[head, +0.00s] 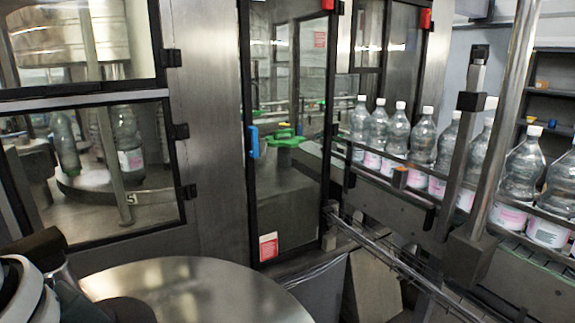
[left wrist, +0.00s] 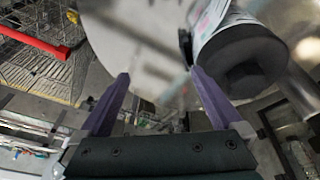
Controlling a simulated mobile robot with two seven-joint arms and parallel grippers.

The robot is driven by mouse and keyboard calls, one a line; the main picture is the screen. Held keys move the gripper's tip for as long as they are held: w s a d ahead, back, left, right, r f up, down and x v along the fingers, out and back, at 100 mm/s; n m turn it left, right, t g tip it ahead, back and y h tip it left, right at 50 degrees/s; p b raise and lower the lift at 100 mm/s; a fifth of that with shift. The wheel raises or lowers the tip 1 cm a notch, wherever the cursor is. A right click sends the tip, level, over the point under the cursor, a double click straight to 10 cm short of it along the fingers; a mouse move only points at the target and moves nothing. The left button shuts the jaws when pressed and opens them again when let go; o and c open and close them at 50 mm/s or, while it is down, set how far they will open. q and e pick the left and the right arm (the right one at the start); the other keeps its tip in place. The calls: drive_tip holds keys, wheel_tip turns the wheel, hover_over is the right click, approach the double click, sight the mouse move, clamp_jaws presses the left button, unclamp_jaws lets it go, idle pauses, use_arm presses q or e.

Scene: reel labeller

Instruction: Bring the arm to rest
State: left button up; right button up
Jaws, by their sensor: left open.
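My left gripper (left wrist: 160,73) shows in the left wrist view with its two purple fingers spread apart. Nothing is between them. Beyond the fingertips is a round, shiny metal table (left wrist: 140,30). To the right of the fingers is a dark round part (left wrist: 247,66) beside a pale printed surface; I cannot tell whether the right finger touches it. In the head view, white and black parts show at the lower left corner, and no fingers can be made out there. My right gripper is in neither view.
The round metal table (head: 195,290) fills the lower middle of the head view. Behind it stand a glass door with a blue handle (head: 253,142) and a window onto a bottle carousel. Several bottles (head: 423,135) line a conveyor at right. A red-handled wire cart (left wrist: 40,60) shows at left in the wrist view.

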use_arm(q)
drive_tip(key=s+a+f+n+y, duration=0.2)
drive_tip(key=s+a+n, duration=0.1)
drive_tip(key=s, duration=0.8)
drive_tip(key=w+p+v, duration=0.1)
drive_tip(key=p+v, duration=0.6)
drive_tip(key=w+r+p+v, duration=0.1)
drive_tip(key=w+p+v, duration=0.1)
drive_tip(key=p+v, duration=0.6)
drive_tip(key=shift+a+t, duration=0.35)
drive_tip(key=shift+t, duration=0.05)
drive_tip(key=shift+f, duration=0.1)
